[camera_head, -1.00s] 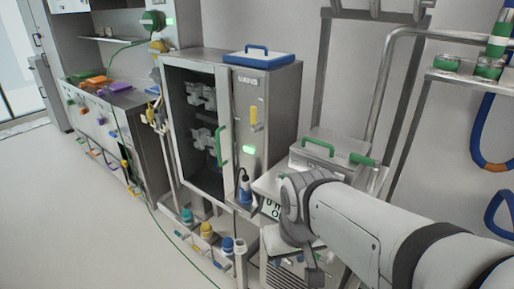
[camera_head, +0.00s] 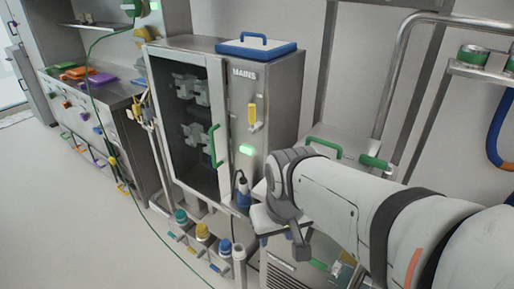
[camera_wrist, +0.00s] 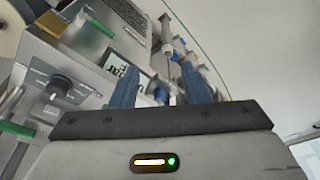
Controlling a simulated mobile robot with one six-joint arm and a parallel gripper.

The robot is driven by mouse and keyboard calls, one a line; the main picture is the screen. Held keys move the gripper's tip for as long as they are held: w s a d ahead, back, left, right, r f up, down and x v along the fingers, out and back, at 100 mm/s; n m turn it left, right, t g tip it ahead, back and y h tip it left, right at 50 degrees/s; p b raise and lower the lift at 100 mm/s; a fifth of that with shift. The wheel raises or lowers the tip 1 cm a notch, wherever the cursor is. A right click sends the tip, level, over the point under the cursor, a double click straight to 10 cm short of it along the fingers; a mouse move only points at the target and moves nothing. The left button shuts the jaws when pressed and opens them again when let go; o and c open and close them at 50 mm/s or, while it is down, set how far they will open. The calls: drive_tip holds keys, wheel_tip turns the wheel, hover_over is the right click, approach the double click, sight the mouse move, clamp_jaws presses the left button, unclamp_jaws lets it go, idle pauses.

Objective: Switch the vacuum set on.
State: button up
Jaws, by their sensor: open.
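A steel unit, which looks like the vacuum set, sits right of the tall cabinet, largely hidden by my arm in the head view. In the wrist view, its sloped panel (camera_wrist: 88,75) carries a black knob (camera_wrist: 60,87) and a small lit display (camera_wrist: 119,63) with unreadable text. The knob is left of my gripper (camera_wrist: 160,76), whose blue fingers are apart with nothing seen held between them. The fingers appear in front of the panel's right side, not touching the knob. In the head view, my wrist hides the fingers.
The tall cabinet (camera_head: 272,100) marked MAINS has a yellow handle (camera_head: 252,113) and a glowing green lamp (camera_head: 246,150). Blue, yellow and teal-capped fittings (camera_head: 202,232) stand low before it. A green cable (camera_head: 150,205) crosses the floor. Floor at left is clear.

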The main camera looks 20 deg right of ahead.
drive_tip(key=w+d+r+n+g+p, duration=0.15)
drive_tip(key=w+d+n, duration=0.4)
drive_tip(key=w, duration=0.85)
drive_tip(key=shift+n+g, duration=0.55)
drive_tip(key=shift+n, duration=0.4)
drive_tip(key=w+d+f, duration=0.2)
drive_tip(key=w+d, duration=0.1)
drive_tip(key=w, duration=0.1)
drive_tip(key=w+d+f, duration=0.1)
drive_tip(key=w+d, duration=0.3)
drive_tip(key=w+d+f, duration=0.2)
drive_tip(key=w+d, duration=0.1)
drive_tip(key=w, duration=0.1)
drive_tip(key=shift+d+f+p, duration=0.3)
drive_tip(key=shift+w+d+f, duration=0.15)
drive_tip(key=shift+f, duration=0.15)
wheel_tip(320, 180, down, 8)
drive_tip(key=shift+r, duration=0.25)
drive_tip(key=shift+c, duration=0.4)
clamp_jaws()
